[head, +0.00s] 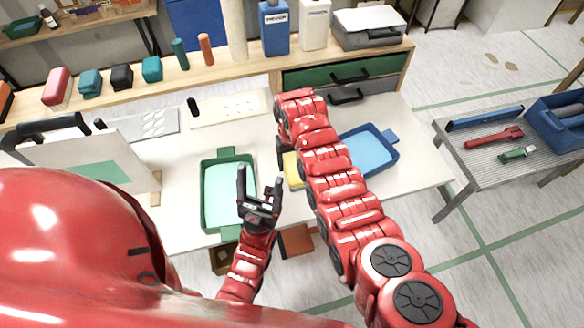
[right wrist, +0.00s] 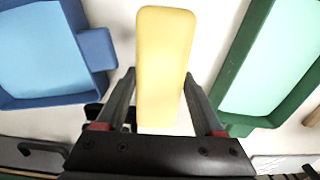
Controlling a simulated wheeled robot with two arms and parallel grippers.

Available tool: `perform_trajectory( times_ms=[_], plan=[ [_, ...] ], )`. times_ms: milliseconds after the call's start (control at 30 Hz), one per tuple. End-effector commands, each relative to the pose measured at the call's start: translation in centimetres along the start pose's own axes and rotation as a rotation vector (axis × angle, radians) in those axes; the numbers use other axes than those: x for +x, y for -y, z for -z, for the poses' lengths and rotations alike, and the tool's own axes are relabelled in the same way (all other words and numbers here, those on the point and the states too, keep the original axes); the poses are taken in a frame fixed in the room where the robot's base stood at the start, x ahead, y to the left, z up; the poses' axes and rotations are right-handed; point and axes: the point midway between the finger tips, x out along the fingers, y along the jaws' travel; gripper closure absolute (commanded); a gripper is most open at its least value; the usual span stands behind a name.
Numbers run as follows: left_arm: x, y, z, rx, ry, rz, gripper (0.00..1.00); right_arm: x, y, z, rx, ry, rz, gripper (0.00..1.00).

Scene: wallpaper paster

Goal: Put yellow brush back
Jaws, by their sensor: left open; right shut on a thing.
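The yellow brush (right wrist: 165,55) is a pale yellow block between the two fingers of my right gripper (right wrist: 160,78), which is shut on it. In the head view a small part of the yellow brush (head: 292,170) shows left of my right arm, between the green tray and the blue tray. My right arm hides the rest of it and most of the right gripper. I cannot tell whether the brush touches the table. My left gripper (head: 259,175) is open and empty over the right side of the green tray.
The green tray (head: 204,200) and the blue tray (head: 396,157) stand on the white table (head: 425,165). They also show in the right wrist view. A back shelf (head: 225,75) carries bottles, small tools and a grey case (head: 368,27). A side table (head: 465,180) at right holds tools.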

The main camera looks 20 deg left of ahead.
Motion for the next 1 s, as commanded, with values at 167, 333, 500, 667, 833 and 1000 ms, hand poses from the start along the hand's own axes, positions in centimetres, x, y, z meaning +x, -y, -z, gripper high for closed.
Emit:
perform_trajectory(
  times_ms=[167, 333, 500, 667, 833, 1000],
  plan=[
    [0.1, 0.0, 0.0, 0.0, 0.0, 0.0, 0.27, 0.6, 0.0, 0.2, 0.0, -0.005, -0.001, 0.88],
    [0.4, 0.0, 0.1, 0.0, 0.0, 0.0, 0.27, 1.6, -0.1, 0.0, 0.001, -0.003, -0.001, 0.88],
    [-0.9, 0.0, -0.1, 0.0, 0.0, 0.0, 0.27, 3.8, -0.1, 0.1, 0.001, -0.002, -0.001, 0.88],
    [-1.0, -0.1, -0.2, 0.0, 0.0, 0.0, 0.27, 4.2, -0.1, 0.1, 0.001, -0.003, -0.001, 0.88],
    [-0.9, -0.1, -0.1, 0.0, 0.0, 0.0, 0.27, 4.2, -0.1, 0.1, 0.001, -0.004, -0.001, 0.88],
    [-1.3, -0.1, -0.2, 0.0, 0.0, 0.0, 0.27, 4.5, -0.1, 0.1, 0.001, -0.004, -0.001, 0.27]
  ],
)
